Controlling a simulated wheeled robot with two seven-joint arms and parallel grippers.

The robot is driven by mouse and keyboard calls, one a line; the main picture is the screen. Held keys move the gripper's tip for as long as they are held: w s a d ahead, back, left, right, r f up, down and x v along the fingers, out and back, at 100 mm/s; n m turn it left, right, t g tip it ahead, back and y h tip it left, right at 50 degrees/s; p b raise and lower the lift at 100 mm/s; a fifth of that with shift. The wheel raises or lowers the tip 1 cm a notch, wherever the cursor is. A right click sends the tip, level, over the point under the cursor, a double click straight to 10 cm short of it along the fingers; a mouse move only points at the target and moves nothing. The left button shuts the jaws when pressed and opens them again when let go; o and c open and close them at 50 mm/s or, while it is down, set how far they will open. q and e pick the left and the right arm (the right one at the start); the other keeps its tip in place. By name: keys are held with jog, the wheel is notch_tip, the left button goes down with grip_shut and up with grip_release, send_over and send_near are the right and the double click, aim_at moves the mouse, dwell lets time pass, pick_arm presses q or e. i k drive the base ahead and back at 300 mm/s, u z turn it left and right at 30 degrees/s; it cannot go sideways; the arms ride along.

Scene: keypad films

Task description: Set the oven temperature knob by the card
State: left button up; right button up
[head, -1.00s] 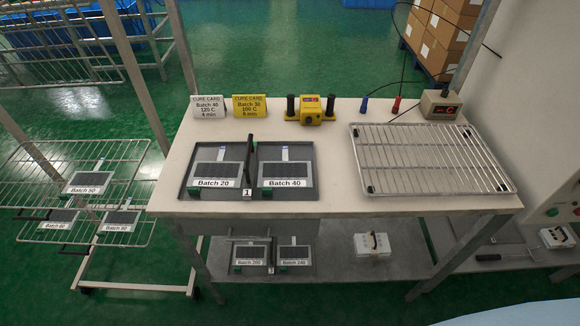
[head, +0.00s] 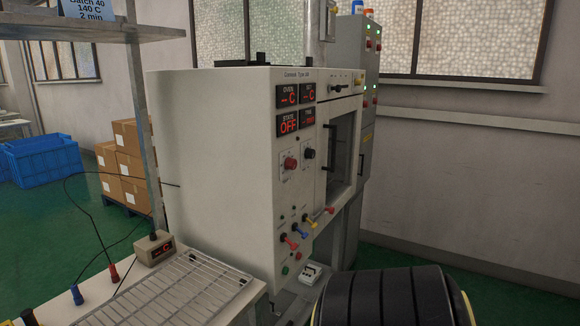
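The oven (head: 215,160) is a tall pale cabinet in the middle of the head view. Its front bears a red knob (head: 291,163) and a black knob (head: 309,153); their labels are too small to read. Above them, the oven display (head: 288,96) and set display (head: 308,93) show dashes and C. The state display (head: 287,123) reads OFF. A pale blue card (head: 88,9) at the top left reads Batch 40, 140 C, 2 min; its top is cut off.
Cartons (head: 120,165) and blue crates (head: 42,160) stand behind at left.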

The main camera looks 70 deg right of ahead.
aim_at(291, 164)
jog(key=z, duration=2.4)
